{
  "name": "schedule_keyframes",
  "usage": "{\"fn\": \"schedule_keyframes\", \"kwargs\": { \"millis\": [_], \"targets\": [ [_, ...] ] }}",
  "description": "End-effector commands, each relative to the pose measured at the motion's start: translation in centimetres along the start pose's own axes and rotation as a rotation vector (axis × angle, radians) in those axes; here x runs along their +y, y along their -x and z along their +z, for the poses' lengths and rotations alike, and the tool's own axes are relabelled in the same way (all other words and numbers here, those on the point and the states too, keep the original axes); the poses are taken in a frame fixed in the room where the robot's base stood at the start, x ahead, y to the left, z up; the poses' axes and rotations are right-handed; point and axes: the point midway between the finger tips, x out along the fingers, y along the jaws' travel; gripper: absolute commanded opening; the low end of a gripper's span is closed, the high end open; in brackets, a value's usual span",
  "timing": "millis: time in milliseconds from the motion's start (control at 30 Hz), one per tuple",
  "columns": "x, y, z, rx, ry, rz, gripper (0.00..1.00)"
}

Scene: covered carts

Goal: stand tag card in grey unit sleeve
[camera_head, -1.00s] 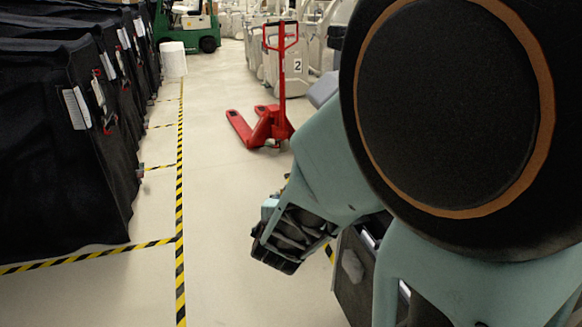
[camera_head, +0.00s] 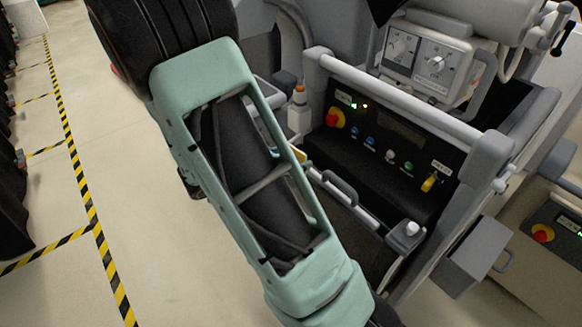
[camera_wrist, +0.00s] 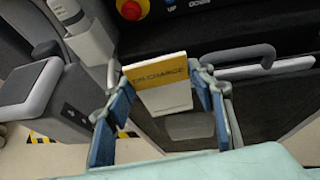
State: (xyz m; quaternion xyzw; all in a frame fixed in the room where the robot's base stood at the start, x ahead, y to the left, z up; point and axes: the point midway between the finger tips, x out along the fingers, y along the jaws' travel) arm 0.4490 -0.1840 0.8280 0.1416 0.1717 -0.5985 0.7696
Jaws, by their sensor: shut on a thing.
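The tag card (camera_wrist: 157,85), white with a yellow band reading "ON CHARGE", is in the wrist view. My gripper (camera_wrist: 157,80) has blue-padded fingers at either side of the card and is shut on it. The card stands roughly upright in front of the grey unit (camera_head: 470,140). A pale, see-through patch (camera_wrist: 190,126), perhaps the sleeve, shows on the dark panel just below the card. I cannot tell whether the card's lower edge touches it. In the head view my arm hides the gripper and most of the card.
A grey handle bar (camera_wrist: 240,60) is close to the right of the card. A white bottle-like part (camera_wrist: 85,35) and a grey block (camera_wrist: 32,90) are to the left. The unit's control panel (camera_head: 385,140) has a red knob. Open floor (camera_head: 110,140) lies left.

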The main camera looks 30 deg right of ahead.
Motion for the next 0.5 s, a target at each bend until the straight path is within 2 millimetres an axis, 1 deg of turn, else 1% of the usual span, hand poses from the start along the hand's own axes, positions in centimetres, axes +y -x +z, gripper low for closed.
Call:
{"fn": "schedule_keyframes", "kwargs": {
  "millis": [33, 133, 267, 500],
  "targets": [
    [-0.7, -0.7, -0.9, 0.001, -0.012, -0.038, 0.29],
    [-1.8, -1.2, -1.6, 0.001, -0.029, -0.086, 0.29],
    [-2.1, -1.4, -1.9, 0.002, -0.037, -0.105, 0.29],
    [-2.1, -1.9, -2.9, 0.002, -0.036, -0.104, 0.29]
  ]
}}
